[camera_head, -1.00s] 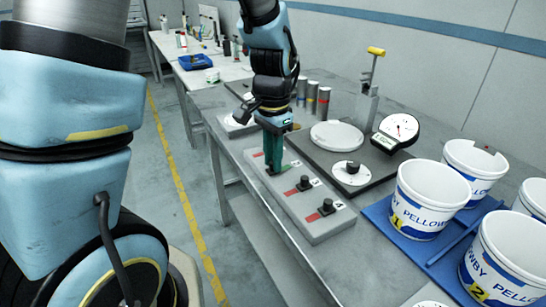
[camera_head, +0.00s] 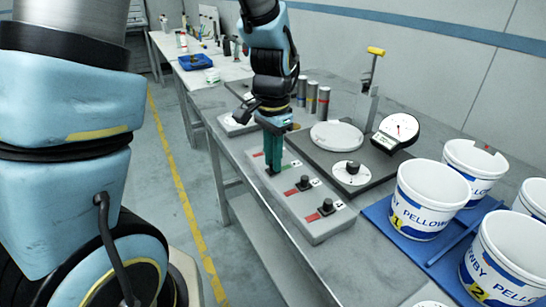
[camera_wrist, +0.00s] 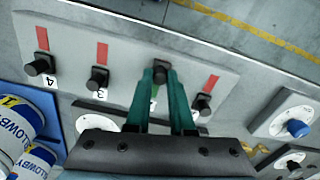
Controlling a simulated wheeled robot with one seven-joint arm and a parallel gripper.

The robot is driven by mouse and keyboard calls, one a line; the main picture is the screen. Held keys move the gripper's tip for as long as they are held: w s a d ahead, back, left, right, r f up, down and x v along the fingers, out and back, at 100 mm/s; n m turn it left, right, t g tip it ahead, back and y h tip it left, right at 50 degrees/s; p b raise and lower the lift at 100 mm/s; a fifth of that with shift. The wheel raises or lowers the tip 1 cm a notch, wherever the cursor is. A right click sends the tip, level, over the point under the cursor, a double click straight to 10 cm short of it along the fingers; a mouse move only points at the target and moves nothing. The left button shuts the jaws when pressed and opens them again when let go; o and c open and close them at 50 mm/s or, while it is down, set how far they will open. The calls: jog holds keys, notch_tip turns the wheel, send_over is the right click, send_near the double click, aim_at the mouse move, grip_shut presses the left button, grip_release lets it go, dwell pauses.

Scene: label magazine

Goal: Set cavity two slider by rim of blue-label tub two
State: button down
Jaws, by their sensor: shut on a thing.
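The grey slider panel (camera_head: 318,226) carries several black knobs in a row. My gripper (camera_head: 271,172), with green fingers, points down at it. In the wrist view the fingertips (camera_wrist: 159,78) are shut on one black slider knob (camera_wrist: 160,68), second from the right, near one end of its track. A green strip shows between the fingers; its number is hidden. Other knobs show red strips, including the one marked 4 (camera_wrist: 40,64). The blue-label tub two (camera_head: 505,262), white with a yellow 2, stands at lower right, partly cut off; its rim is only partly in view.
Tub one (camera_head: 421,205) and other white tubs stand in a blue tray (camera_head: 376,213). A dark plate with a white disc (camera_head: 337,136), a dial gauge (camera_head: 397,131) and a yellow-handled stand lies behind the panel. Several grey cylinders (camera_head: 312,98) stand near my gripper.

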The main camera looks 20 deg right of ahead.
aim_at(287, 167)
jog(key=shift+d, duration=0.1)
dwell(0.3)
jog(key=shift+w+d+p, duration=0.15)
jog(key=shift+w+d, duration=0.05)
jog(key=shift+d, duration=0.7)
jog(key=shift+w+d+p, duration=0.15)
jog(key=shift+d, duration=0.75)
jog(key=c, duration=0.8)
grip_release()
jog(key=shift+o, duration=0.2)
notch_tip(287, 167, up, 11)
jog(key=b, duration=0.2)
jog(key=shift+f, duration=0.1)
